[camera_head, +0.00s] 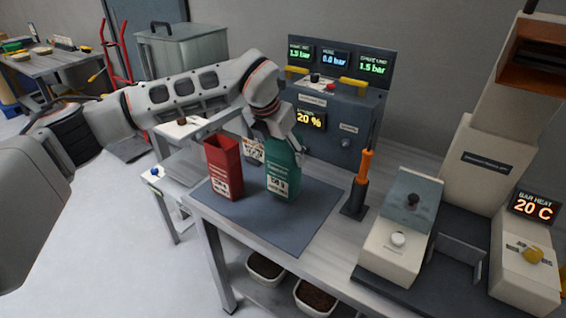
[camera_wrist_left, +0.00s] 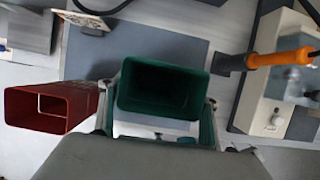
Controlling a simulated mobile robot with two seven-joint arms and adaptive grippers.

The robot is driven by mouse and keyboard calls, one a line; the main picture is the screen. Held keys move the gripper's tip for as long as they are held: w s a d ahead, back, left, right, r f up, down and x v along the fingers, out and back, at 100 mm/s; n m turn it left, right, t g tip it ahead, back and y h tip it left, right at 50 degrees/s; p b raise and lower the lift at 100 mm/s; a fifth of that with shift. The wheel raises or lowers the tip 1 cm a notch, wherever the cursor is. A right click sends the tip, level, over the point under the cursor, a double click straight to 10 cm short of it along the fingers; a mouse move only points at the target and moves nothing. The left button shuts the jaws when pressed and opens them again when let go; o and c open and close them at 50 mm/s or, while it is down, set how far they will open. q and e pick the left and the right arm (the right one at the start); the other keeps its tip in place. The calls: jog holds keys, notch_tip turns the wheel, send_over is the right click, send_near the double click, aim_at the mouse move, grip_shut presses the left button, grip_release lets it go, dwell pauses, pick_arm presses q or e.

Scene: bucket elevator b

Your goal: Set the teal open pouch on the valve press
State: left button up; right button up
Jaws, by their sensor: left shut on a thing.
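The teal open pouch (camera_head: 283,175) is upright over the blue-grey mat on the bench, its white label facing the head camera. My left gripper (camera_head: 275,138) is shut on its upper part from above. In the left wrist view the pouch's open mouth (camera_wrist_left: 165,88) lies between the fingers. Whether its base touches the mat is unclear. A cream machine with a clear cover and a white knob (camera_head: 398,240) stands at the bench's right; I cannot read a label naming it the valve press. My right gripper is not in view.
A red open pouch (camera_head: 224,168) stands close left of the teal one. An orange-handled tool in a dark stand (camera_head: 358,190) rises between the mat (camera_head: 245,225) and the cream machine. A gauge panel (camera_head: 340,120) stands behind. The mat's front is clear.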

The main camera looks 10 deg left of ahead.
aim_at(283, 176)
pick_arm(q)
jog(key=shift+f, duration=1.9)
jog(key=o, duration=0.8)
jog(key=shift+o, duration=0.2)
